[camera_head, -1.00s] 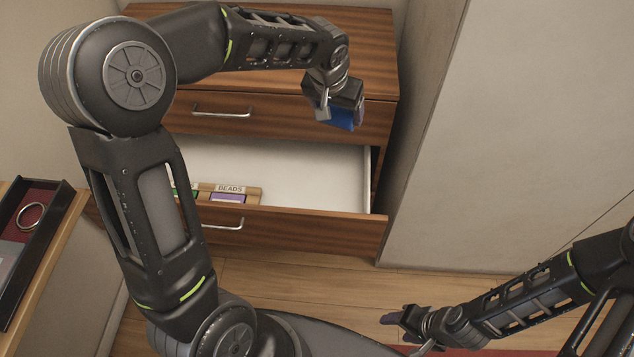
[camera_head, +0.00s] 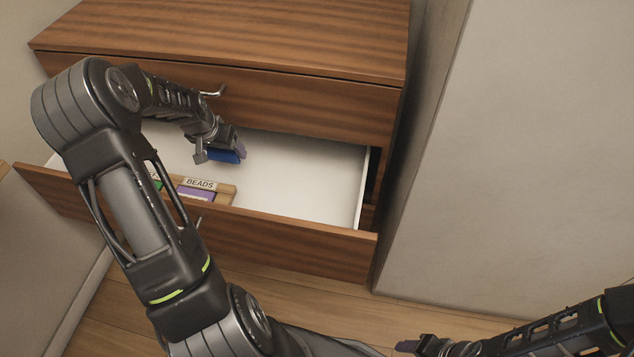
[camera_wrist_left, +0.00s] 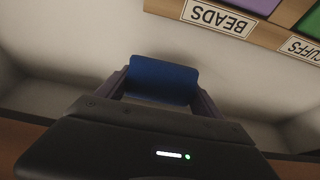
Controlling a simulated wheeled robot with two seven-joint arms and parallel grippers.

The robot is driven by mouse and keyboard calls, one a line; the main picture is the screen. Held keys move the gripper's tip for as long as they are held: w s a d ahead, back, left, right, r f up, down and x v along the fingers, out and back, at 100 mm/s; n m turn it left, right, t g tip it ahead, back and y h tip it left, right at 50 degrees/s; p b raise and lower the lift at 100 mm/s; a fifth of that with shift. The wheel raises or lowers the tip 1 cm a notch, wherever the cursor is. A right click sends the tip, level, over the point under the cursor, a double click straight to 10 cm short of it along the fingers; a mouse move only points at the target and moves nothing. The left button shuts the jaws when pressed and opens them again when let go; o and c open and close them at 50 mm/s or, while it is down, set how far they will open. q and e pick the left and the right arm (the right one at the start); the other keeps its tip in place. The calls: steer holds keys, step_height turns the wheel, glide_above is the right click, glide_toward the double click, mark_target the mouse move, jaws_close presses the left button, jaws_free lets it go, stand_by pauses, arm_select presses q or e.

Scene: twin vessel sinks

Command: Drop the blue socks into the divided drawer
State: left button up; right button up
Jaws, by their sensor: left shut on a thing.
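The blue socks (camera_head: 226,156) are a small flat blue bundle in my left gripper (camera_head: 222,152). The left wrist view shows the blue bundle (camera_wrist_left: 163,80) between the two fingers, and the gripper is shut on it. The open drawer (camera_head: 300,190) has a white inside and a wooden front. My left gripper is over the drawer's opening, to the left of its middle. A wooden divider bar with a "BEADS" label (camera_head: 200,184) stands in the drawer; it also shows in the left wrist view. My right gripper (camera_head: 408,346) is low at the bottom; its jaws are too small to judge.
The wooden chest (camera_head: 250,35) has a closed drawer just above the open one. A purple item (camera_head: 195,193) and a green one lie by the labels. A pale wall panel (camera_head: 520,150) stands at the right. The drawer's right part is empty.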

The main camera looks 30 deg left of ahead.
arm_select(q)
steer(key=shift+s+r, duration=0.1)
steer(key=shift+s, duration=0.05)
steer(key=b, duration=0.4)
glide_above(291, 182)
steer(key=shift+s+a, duration=0.1)
steer(key=shift+a, duration=0.25)
steer(key=shift+d, duration=0.45)
steer(key=shift+f+b, duration=0.8)
steer(key=shift+f, duration=1.05)
